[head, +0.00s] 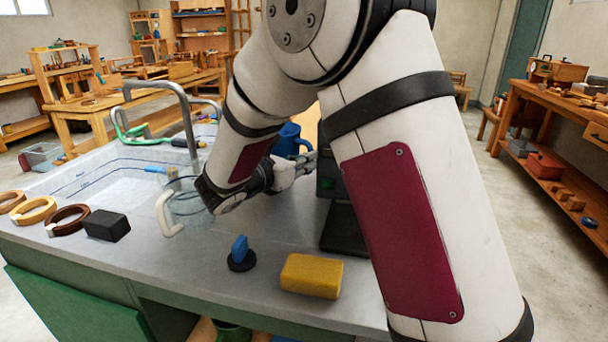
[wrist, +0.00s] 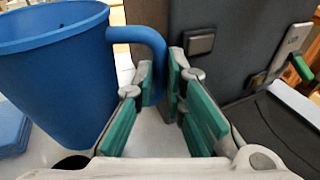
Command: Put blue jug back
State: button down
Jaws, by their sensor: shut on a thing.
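The blue jug (head: 288,140) is upright at the back of the grey counter, partly hidden by my arm in the head view. In the wrist view the blue jug (wrist: 55,75) fills the left side, its open rim at the top and its handle toward the right. My gripper (wrist: 158,88) has its green-padded fingers shut on the jug's handle. In the head view my gripper (head: 304,163) shows only partly, beside the jug. I cannot tell whether the jug's base touches the counter.
A dark box-shaped device (wrist: 235,45) stands close right of the fingers. A clear vessel with a white handle (head: 170,215), a yellow block (head: 312,276), a blue piece on a black disc (head: 240,254) and a black block (head: 107,225) stand on the counter. The sink (head: 75,185) is left.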

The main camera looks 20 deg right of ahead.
jog(key=shift+f, duration=1.6)
jog(key=shift+b, duration=0.3)
jog(key=shift+f, duration=0.15)
jog(key=c, duration=1.6)
grip_release()
jog(key=shift+c, duration=0.2)
